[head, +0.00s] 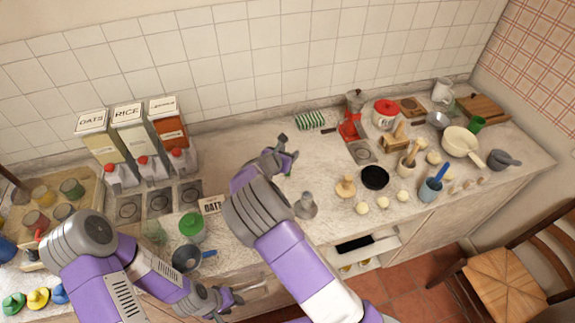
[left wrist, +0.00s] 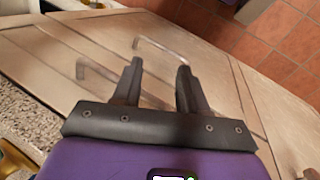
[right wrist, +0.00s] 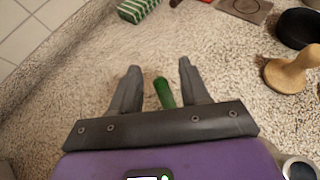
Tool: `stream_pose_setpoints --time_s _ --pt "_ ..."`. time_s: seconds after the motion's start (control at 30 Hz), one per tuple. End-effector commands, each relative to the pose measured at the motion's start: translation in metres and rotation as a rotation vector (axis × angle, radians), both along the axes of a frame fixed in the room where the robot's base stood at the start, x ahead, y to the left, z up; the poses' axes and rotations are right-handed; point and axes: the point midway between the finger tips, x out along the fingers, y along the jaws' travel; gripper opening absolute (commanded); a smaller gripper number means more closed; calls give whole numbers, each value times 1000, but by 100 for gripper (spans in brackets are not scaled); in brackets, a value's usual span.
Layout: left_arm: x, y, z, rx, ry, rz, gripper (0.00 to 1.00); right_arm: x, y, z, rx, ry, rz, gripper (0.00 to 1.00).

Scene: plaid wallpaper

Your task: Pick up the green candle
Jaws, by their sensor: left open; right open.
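The green candle (right wrist: 164,92) shows in the right wrist view as a slim green stick between the two fingers of my right gripper (right wrist: 157,68). A gap shows on both sides of it, and its lower end is hidden behind the gripper's palm. In the head view my right gripper (head: 289,147) is low over the middle of the counter, and a bit of green shows beside its fingers. My right gripper is open. My left gripper (head: 236,298) is open and empty in front of the counter; the left wrist view shows its fingers (left wrist: 157,72) before cabinet fronts.
A green striped item (head: 311,120) lies behind my right gripper. A wooden stamp-like piece (head: 346,188), a black bowl (head: 375,178) and a grey piece (head: 306,207) stand to its right. Counter left of my right gripper is mostly clear. A chair (head: 515,270) stands at the right.

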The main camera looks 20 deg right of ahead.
Motion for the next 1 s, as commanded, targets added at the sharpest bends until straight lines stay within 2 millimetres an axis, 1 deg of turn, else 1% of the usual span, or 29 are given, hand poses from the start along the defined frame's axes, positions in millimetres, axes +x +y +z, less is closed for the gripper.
stream_pose_setpoints --time_s 0.03,0.13,0.4,0.7,1.0 --pt "0 0 0 0 0 0 43 5 -6 -3 -2 0 -3 46" --pt "0 0 1 0 0 0 43 10 -10 -7 -1 -1 -2 46" --pt "0 0 0 0 0 0 43 12 -12 -9 1 -1 0 46" --pt "0 0 0 0 0 0 43 12 -11 -9 1 -1 0 0" --pt "0 0 0 0 0 0 43 12 -11 -8 0 -1 0 0"
